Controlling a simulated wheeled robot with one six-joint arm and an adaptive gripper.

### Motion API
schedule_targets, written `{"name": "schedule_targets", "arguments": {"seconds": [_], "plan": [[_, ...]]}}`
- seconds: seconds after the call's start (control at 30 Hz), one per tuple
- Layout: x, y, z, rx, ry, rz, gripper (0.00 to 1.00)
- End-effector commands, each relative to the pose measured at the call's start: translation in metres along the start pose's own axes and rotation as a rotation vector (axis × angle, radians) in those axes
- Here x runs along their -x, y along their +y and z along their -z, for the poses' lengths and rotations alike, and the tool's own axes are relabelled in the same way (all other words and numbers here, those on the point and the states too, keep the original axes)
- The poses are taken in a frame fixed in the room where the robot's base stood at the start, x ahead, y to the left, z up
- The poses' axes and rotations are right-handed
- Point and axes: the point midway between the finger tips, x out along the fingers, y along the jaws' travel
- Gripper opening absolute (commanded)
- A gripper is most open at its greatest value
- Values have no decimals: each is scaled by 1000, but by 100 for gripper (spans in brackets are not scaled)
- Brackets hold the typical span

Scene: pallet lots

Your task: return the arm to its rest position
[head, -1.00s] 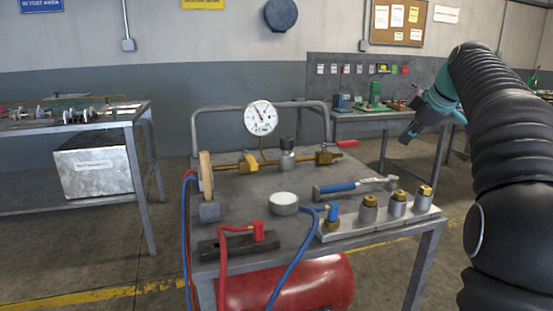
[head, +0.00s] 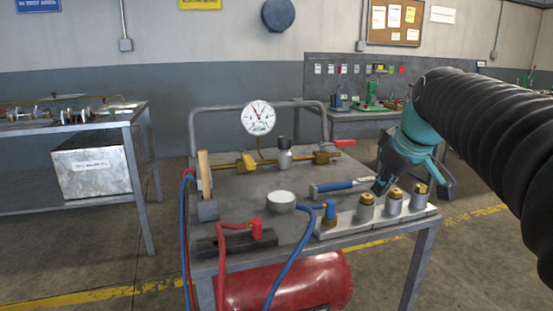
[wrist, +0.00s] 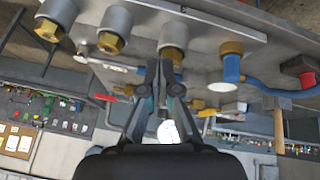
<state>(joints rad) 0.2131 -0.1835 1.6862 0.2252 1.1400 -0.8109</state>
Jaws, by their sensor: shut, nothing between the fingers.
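My gripper (head: 380,188) is at the right side of the metal cart (head: 290,232), above the cart's right part near the row of fittings. Its fingers are together and empty, and they point down and to the left. In the wrist view the closed fingers (wrist: 159,70) show with the fittings beyond them. My black arm comes in from the right edge in the head view. The gripper hides part of the blue-handled tool (head: 340,187) behind it.
The cart holds a dial gauge (head: 258,118), a brass pipe run, a round grey disc (head: 281,201), a red-capped block (head: 256,230), hoses and a plate with several brass-topped fittings (head: 394,201). A red tank (head: 300,284) lies below. Benches stand at left and back right.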

Motion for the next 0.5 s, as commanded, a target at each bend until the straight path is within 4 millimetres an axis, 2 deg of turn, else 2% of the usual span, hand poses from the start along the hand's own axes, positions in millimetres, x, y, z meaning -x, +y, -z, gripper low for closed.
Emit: {"name": "schedule_targets", "arguments": {"seconds": [0.03,0.17,0.3,0.5], "plan": [[0,-18,-14,-36,-8,-3,0],[-4,-57,-51,-147,-29,-16,0],[-14,-101,-99,-270,-48,-36,0],[-36,-152,-169,-425,-64,-64,0]]}}
